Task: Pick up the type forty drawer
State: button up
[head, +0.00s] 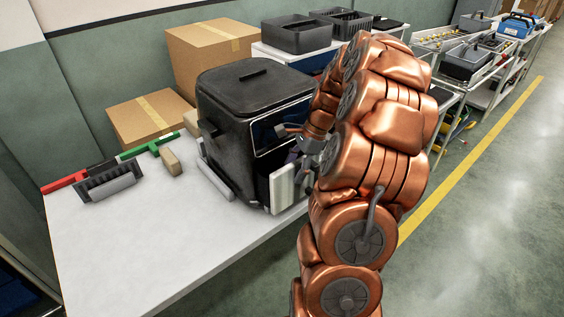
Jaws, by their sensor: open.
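A black air fryer (240,122) stands on the white table, with a glossy dark panel (268,130) high on its front. A pale upright handle-like piece (281,189) shows low at its front; it appears to belong to the drawer, but I cannot read any type mark. My gripper (300,141) is at the front right of the fryer, open. It is small and partly covered by my copper-coloured arm, so contact with the fryer or drawer cannot be told. My arm also covers the fryer's right front.
The white table (150,255) is clear at front left. Cardboard boxes (208,52) stand behind. Carts with black crates (297,34) and toolboxes (466,61) stand right.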

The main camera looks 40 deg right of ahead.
jog(key=shift+x, duration=1.25)
grip_shut()
